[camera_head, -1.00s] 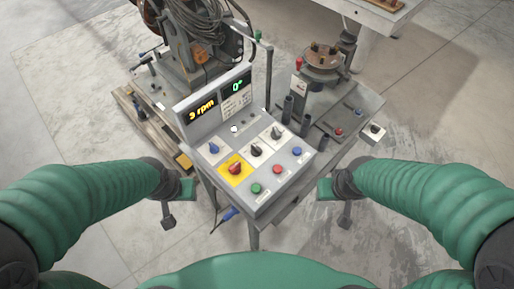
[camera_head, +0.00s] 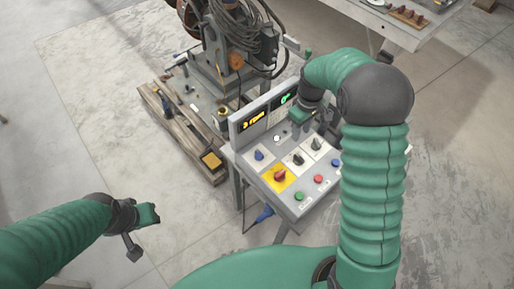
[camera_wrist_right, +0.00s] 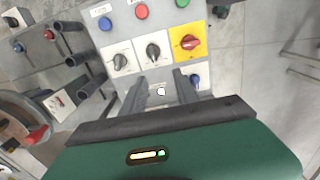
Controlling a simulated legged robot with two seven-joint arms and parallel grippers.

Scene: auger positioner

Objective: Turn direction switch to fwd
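The control panel (camera_head: 255,180) carries several knobs and buttons. Two black selector knobs on white plates, one nearer (camera_head: 298,159) and one farther right (camera_head: 316,144), sit mid-panel; they also show in the right wrist view, one central (camera_wrist_right: 153,50) and one left (camera_wrist_right: 121,61). The labels are too small to tell which is the direction switch. My right gripper (camera_head: 297,132) is above the panel's back part, near the displays. In the right wrist view its two fingers (camera_wrist_right: 161,82) are apart and empty, with the black knobs beyond the tips. My left gripper (camera_head: 140,230) hangs clear of the panel at left; its opening is unclear.
A red knob on yellow (camera_head: 280,176), a blue knob (camera_head: 259,154), a white button (camera_head: 277,138) and green (camera_head: 300,197) and red (camera_head: 318,179) buttons surround the black knobs. The display housing (camera_head: 250,122) rises behind. Open floor lies at left.

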